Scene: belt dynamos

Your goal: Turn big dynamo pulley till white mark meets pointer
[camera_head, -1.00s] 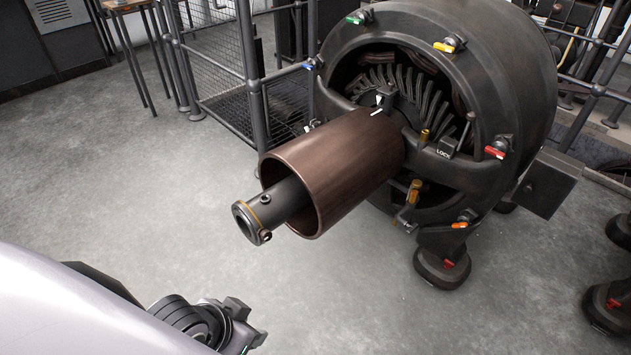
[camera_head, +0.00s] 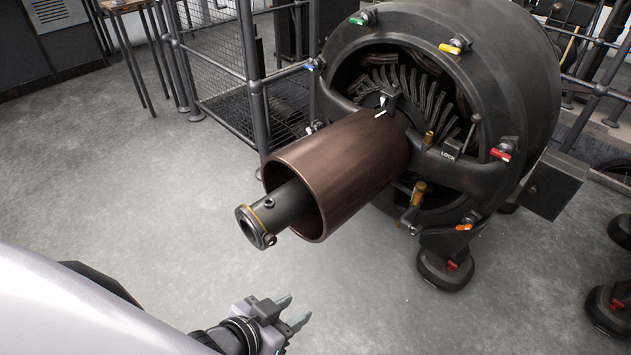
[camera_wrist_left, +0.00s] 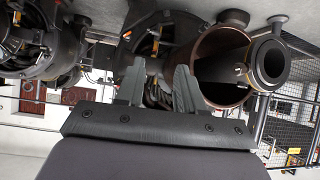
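The big dynamo (camera_head: 535,75) stands at the upper right in the head view. Its brown pulley (camera_head: 345,170) sticks out toward the lower left around a dark shaft (camera_head: 265,215). A small white mark (camera_head: 380,113) shows at the pulley's inner top edge, close below a dark pointer block (camera_head: 390,97); I cannot tell if they line up exactly. My left gripper (camera_head: 291,311) is open and empty, below the shaft end and apart from it. In the left wrist view its two fingers (camera_wrist_left: 159,82) stand apart, with the pulley (camera_wrist_left: 222,62) beyond to the right. My right gripper is not in view.
A LOCK plate (camera_head: 447,155) with an upright pin and coloured handles, such as a red one (camera_head: 501,154), surround the dynamo's face. A mesh guard with railings (camera_head: 215,70) stands behind left. The grey floor (camera_head: 150,190) at left is clear.

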